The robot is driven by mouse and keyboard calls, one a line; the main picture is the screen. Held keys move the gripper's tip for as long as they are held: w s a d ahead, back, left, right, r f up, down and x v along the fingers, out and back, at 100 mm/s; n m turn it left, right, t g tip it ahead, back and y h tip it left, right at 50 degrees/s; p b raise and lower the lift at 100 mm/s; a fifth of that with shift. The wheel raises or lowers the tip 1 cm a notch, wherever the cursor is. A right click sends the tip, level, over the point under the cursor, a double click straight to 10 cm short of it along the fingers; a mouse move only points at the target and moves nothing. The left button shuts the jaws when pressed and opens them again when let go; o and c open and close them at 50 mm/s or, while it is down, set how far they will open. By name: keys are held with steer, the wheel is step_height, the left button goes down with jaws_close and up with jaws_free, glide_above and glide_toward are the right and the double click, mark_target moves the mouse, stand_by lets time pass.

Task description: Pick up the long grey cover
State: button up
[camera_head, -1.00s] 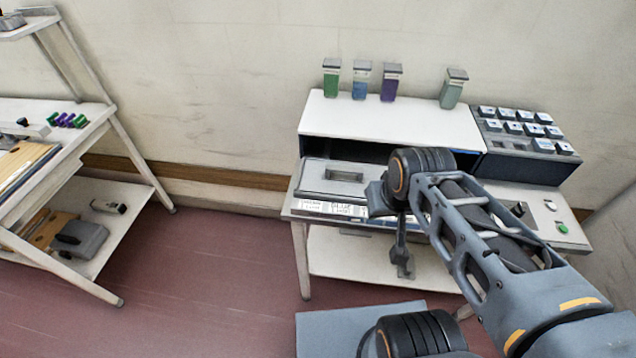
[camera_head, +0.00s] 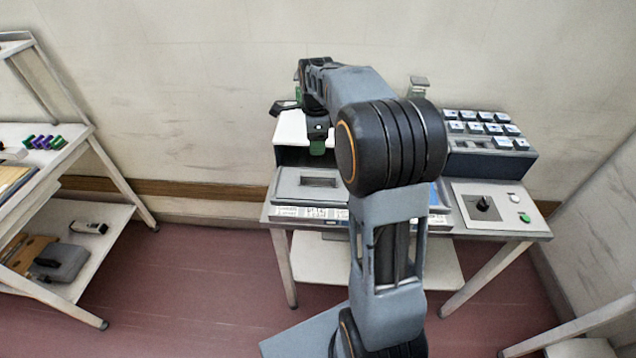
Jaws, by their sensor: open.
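The long grey cover (camera_head: 290,187) lies on the white bench, in front of the raised white shelf. It is flat, with a dark recessed handle on its left part. My arm crosses in front of its right part, so its right end is hard to make out. My gripper (camera_head: 285,107) is at the left end of the raised shelf, above and behind the cover and apart from it. It is open, small and partly hidden by my wrist. A small green piece shows just below the wrist; I cannot tell what it belongs to.
A keypad box (camera_head: 488,130) and a control panel (camera_head: 490,208) are at the right. A white rack (camera_head: 100,215) stands at the left. Open red floor lies between.

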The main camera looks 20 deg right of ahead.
steer(key=w+d+f+m, duration=0.1)
steer(key=f, duration=0.1)
glide_above(318, 174)
steer(key=shift+m, duration=0.3)
step_height(318, 174, down, 6)
steer(key=shift+f+p, duration=0.15)
steer(key=shift+p, duration=0.15)
steer(key=shift+f+p, duration=0.65)
steer(key=shift+f, duration=2.45)
steer(key=shift+c, duration=0.5)
jaws_close()
